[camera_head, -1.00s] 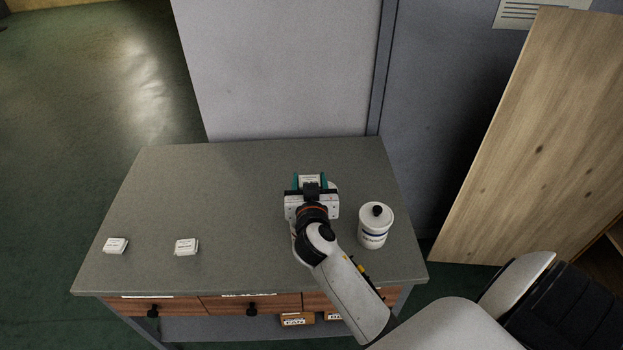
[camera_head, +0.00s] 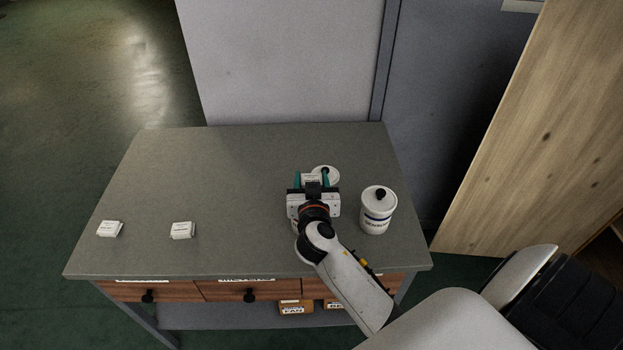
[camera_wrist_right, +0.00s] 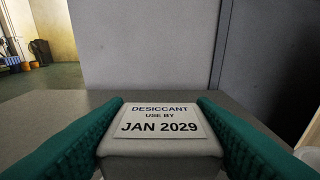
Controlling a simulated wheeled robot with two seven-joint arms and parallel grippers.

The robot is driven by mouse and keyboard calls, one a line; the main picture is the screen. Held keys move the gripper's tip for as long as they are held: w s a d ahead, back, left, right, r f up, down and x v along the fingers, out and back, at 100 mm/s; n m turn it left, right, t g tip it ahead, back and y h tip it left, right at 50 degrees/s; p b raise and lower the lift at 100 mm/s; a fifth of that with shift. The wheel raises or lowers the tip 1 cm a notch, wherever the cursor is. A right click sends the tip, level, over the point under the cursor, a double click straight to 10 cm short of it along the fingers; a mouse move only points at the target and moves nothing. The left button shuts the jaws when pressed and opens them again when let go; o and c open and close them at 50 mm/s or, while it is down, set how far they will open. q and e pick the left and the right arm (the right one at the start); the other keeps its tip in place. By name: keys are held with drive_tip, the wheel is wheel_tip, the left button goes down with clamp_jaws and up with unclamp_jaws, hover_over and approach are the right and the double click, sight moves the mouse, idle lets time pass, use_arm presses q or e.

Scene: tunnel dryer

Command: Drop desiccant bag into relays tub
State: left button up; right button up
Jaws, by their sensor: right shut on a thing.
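My right gripper (camera_head: 314,180) is shut on a pale desiccant bag (camera_wrist_right: 160,140), held between its teal fingers. The bag's label reads "DESICCANT USE BY JAN 2029". In the head view the gripper is over the right half of the table, left of a white lidded jar (camera_head: 377,212). Under the table front, a tub (camera_head: 335,304) has a label that seems to begin with "RE", partly hidden by my right arm. Beside it is a tub labelled "FAN" (camera_head: 292,307). My left gripper is out of view.
Two small white packets (camera_head: 110,229) (camera_head: 182,230) lie on the left of the grey table (camera_head: 225,175). A white disc with a dark knob (camera_head: 326,173) shows just behind the gripper. Wooden drawers (camera_head: 250,290) run along the front. A wooden board (camera_head: 510,150) leans at right.

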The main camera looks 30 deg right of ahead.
drive_tip(key=o, duration=1.1)
drive_tip(key=shift+c, duration=0.2)
drive_tip(key=b+v, duration=0.3)
drive_tip(key=v, duration=0.9)
